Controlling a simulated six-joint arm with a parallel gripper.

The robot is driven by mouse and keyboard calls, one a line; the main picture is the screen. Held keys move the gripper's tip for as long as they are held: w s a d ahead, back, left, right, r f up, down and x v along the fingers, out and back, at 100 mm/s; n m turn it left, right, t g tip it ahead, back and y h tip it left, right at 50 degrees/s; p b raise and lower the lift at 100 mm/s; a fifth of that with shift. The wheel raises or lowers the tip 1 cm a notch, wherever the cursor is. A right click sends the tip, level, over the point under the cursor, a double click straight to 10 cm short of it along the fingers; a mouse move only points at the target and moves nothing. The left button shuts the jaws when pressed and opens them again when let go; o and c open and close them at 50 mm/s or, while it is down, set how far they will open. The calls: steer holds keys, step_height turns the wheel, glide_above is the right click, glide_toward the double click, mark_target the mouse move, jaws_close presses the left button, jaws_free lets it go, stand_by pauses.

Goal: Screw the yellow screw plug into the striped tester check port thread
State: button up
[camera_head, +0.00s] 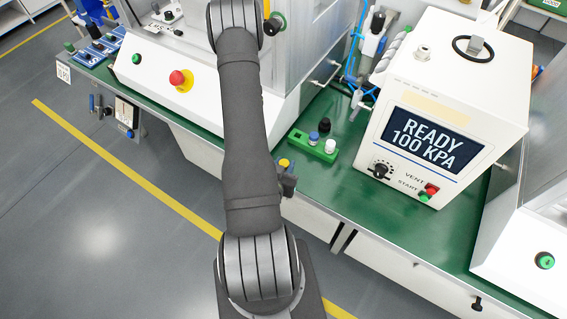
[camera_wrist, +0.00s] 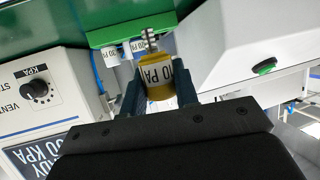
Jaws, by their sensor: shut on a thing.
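My gripper (camera_wrist: 160,84) is shut on the yellow screw plug (camera_wrist: 158,76), with one dark finger on each side. The plug has a black-lettered label, partly cut off, and its metal threaded end points up in the wrist view. In the head view the yellow plug (camera_head: 284,162) shows just right of my arm, apart from the tester; my gripper there is mostly hidden behind the arm. The white tester (camera_head: 468,78) has a small metal fitting (camera_head: 422,52) on top and a grey-and-white banded part (camera_head: 390,50) at its left. I cannot tell which is the check port.
A green rack (camera_head: 315,148) with black, blue and white plugs stands on the green bench (camera_head: 340,205), left of the tester. Blue hoses (camera_head: 352,65) run behind. The white machine (camera_head: 285,100) with a red button stands left of the rack. Bench before the tester is clear.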

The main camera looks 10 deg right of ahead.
steer(key=w+d+r+m+g+h, duration=0.2)
steer(key=w+d+r+m, duration=0.1)
steer(key=w+d+r, duration=0.6)
steer(key=w+d+r+m+g+h, duration=0.2)
steer(key=w+d+r, duration=0.45)
steer(key=d, duration=0.45)
steer(key=w+d+r+m+g+h, duration=0.1)
steer(key=d+r, duration=0.7)
steer(key=r, duration=0.6)
steer(key=s+d+r+m+g, duration=0.2)
steer(key=s+r+m+g, duration=0.4)
steer(key=r, duration=0.2)
steer(key=s+d+r+m+g, duration=0.3)
steer(key=s+r+m+g, duration=0.2)
steer(key=s+r+g, duration=0.2)
steer(key=shift+r+m, duration=0.4)
steer(key=shift+r, duration=0.05)
steer(key=shift+f, duration=0.1)
steer(key=shift+f, duration=2.8)
